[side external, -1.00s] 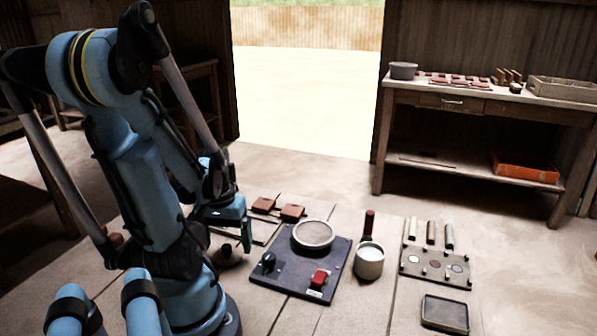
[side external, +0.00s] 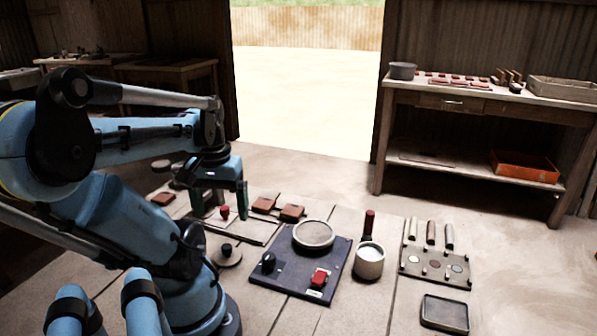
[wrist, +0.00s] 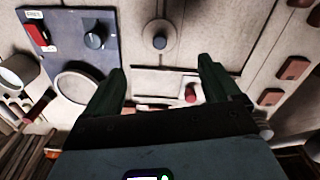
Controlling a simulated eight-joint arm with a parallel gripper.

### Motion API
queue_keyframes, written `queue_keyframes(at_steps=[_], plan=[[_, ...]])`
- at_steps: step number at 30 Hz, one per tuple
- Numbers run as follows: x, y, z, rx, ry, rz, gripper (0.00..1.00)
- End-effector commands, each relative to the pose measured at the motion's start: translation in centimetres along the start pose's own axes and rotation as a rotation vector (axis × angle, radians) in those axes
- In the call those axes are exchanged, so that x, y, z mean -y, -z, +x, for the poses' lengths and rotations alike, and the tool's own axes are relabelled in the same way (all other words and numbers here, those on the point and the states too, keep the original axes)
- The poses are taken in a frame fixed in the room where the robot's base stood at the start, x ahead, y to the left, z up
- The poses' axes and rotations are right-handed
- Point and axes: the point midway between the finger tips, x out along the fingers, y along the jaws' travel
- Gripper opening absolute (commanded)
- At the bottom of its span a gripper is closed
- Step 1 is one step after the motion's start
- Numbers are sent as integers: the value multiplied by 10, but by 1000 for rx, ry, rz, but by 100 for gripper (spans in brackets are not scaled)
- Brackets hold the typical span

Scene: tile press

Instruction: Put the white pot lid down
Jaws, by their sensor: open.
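The pale round lid (side external: 231,260) with a black knob lies flat on the work surface beside my arm in the side view. It also shows at the top centre of the wrist view (wrist: 147,46), apart from my gripper. My gripper (side external: 226,210) is open and empty, farther back than the lid. In the wrist view, my gripper's (wrist: 161,70) fingers are spread, with a red knob (wrist: 191,93) on a pale square showing near the right finger. The pale open pot (side external: 368,268) stands to the right of the dark press base.
The dark press base (side external: 287,290) carries a round plate (side external: 314,233), a black knob and a red switch. Reddish tiles (side external: 264,204) lie behind it. A peg board (side external: 438,266) and a dark tray (side external: 445,313) are at the right. Bare boards surround the lid.

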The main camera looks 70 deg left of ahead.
Motion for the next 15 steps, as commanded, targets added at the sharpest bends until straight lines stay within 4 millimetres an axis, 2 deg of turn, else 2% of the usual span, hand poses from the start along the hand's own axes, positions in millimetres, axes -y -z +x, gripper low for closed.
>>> queue_keyframes(at_steps=[9,11,15], plan=[[-6,2,-13,-15,0,30,90],[-15,5,-12,-38,-1,72,90],[-54,15,-10,-134,-15,244,90]])
